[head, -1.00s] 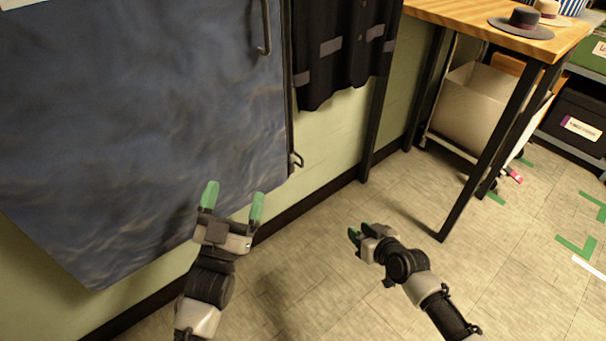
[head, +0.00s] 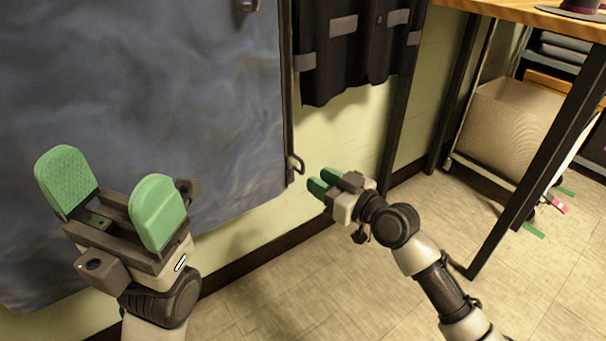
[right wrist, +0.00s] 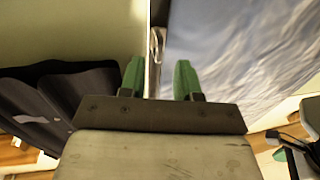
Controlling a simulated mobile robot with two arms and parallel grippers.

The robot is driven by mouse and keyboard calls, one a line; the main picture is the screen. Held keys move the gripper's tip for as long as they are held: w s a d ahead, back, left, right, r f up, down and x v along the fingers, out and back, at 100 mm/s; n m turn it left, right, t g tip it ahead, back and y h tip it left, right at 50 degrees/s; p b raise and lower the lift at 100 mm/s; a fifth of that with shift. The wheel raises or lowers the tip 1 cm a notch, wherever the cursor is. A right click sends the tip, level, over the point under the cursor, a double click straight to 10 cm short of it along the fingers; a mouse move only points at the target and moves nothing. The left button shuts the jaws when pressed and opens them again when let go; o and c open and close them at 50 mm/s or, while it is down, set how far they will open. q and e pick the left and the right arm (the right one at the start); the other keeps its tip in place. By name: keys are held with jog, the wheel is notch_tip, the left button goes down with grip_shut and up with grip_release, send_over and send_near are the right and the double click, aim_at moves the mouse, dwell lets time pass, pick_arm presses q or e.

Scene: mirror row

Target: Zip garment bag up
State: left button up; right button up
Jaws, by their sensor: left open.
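The blue-grey garment bag (head: 150,90) hangs at the left of the head view, and it also shows in the right wrist view (right wrist: 235,45). A dark strip, seemingly the zip (head: 287,90), runs down its right edge. A small metal loop, seemingly the zip pull (head: 298,165), sits low on that strip. My right gripper (head: 315,188) is open just below and right of the loop. In the right wrist view the loop (right wrist: 157,42) lies beyond and between the parted green fingertips (right wrist: 158,75). My left gripper (head: 110,180) is open and empty in front of the bag's lower part.
A dark garment (head: 350,55) with grey patches hangs right of the bag. A wooden-topped table (head: 530,12) with black legs stands at the right, with a beige bin (head: 510,120) beneath. The tiled floor (head: 380,290) between is clear.

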aim_at(304, 172)
jog(key=b+x, duration=0.1)
jog(key=x, duration=0.4)
jog(key=shift+w+a+b, duration=0.2)
jog(key=shift+a+b, duration=0.05)
jog(key=shift+b, duration=0.05)
grip_shut()
